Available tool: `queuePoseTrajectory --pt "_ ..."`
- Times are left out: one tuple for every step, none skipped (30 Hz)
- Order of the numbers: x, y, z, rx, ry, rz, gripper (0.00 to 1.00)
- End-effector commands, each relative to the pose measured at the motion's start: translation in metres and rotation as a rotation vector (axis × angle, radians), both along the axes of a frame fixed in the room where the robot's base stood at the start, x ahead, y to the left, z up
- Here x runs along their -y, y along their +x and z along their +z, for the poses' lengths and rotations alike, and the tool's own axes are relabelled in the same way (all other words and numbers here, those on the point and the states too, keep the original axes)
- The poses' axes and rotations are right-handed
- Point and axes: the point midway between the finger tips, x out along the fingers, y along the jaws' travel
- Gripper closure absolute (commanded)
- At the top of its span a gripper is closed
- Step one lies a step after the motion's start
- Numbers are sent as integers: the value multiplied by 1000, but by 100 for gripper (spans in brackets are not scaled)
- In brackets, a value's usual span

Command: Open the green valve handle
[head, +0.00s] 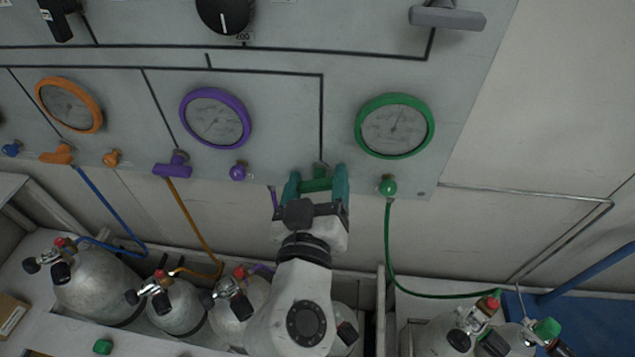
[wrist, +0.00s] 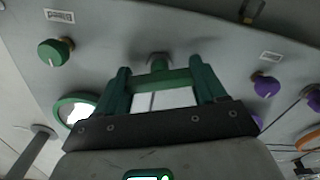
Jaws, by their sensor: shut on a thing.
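The green valve handle (head: 316,184) is a short bar on a stem low on the grey panel, left of the green-ringed gauge (head: 395,97). My gripper (head: 317,180) has its teal fingers on either side of the handle and is shut on it. In the wrist view the handle (wrist: 161,79) spans crosswise between the fingertips of my gripper (wrist: 163,84), with its stem meeting the panel behind. The fingers hide the ends of the handle.
A green knob (head: 387,186) sits right of the handle, with a green hose (head: 389,245) below it. A purple handle (head: 172,168) and purple knob (head: 238,172) are to the left. Gas cylinders (head: 98,287) stand below the panel.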

Motion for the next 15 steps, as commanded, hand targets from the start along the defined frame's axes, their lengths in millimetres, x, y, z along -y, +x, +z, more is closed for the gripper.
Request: queuePoseTrajectory --pt "-1 0 0 -1 -45 0 60" --pt "-1 0 0 -2 -74 0 60" --pt "-1 0 0 -3 -111 0 60" --pt "-1 0 0 -4 -140 0 60" --pt "-1 0 0 -5 -169 0 60" --pt "-1 0 0 -6 -207 0 60" --pt "-1 0 0 -7 -236 0 60" --pt "-1 0 0 -8 -265 0 60" --pt "-1 0 0 -9 -302 0 60" --pt "-1 0 0 -11 -332 1 60" --pt "-1 0 0 -13 -360 1 60" --pt "-2 0 0 -14 -398 1 60" --pt "-2 0 0 -15 -427 1 60" --pt "-2 0 0 -16 -455 1 60" --pt "-2 0 0 -17 -493 1 60"
